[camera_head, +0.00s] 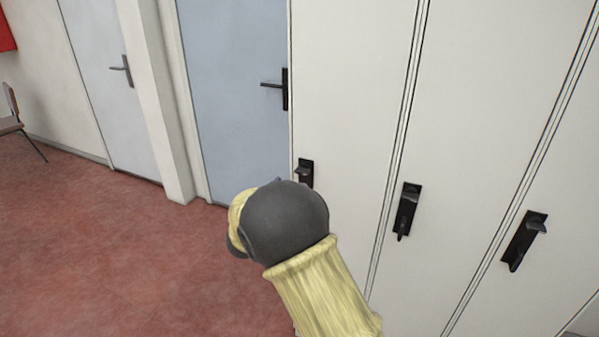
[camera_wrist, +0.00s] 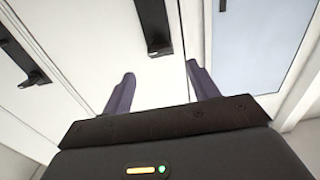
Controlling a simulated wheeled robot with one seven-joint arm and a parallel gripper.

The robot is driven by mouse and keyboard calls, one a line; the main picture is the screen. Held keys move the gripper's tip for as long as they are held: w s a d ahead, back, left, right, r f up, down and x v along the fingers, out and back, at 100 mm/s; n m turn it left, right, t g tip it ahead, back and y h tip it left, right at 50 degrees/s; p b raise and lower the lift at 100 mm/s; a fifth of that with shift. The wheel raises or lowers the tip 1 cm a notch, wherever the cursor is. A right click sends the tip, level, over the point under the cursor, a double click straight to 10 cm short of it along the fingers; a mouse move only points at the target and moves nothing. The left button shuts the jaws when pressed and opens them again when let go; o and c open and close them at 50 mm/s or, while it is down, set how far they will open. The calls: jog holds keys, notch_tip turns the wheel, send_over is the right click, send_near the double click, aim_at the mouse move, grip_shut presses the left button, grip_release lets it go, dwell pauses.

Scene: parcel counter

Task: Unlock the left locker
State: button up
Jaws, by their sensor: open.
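The left locker (camera_head: 345,90) is a tall white door beside a blue door. Its black handle (camera_head: 304,171) shows just above my arm in the head view, its lower part hidden. In the wrist view the left locker's handle (camera_wrist: 154,28) is at the top, beyond the fingertips, with its upper end cut off. My gripper (camera_wrist: 159,70) is open and empty, its two dark fingers apart in front of the white door. It does not visibly touch the handle. In the head view my arm hides the fingers.
The middle locker handle (camera_head: 407,210) and right locker handle (camera_head: 525,240) are black on white doors. A blue door (camera_head: 232,90) with a lever adjoins the lockers. Another pale blue door (camera_head: 110,80) and a chair (camera_head: 14,120) are farther left. The red floor (camera_head: 110,250) is clear.

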jog(key=p+x, duration=0.1)
jog(key=x, duration=0.7)
jog(key=shift+c, duration=0.4)
jog(key=shift+f, duration=0.1)
jog(key=c, duration=0.9)
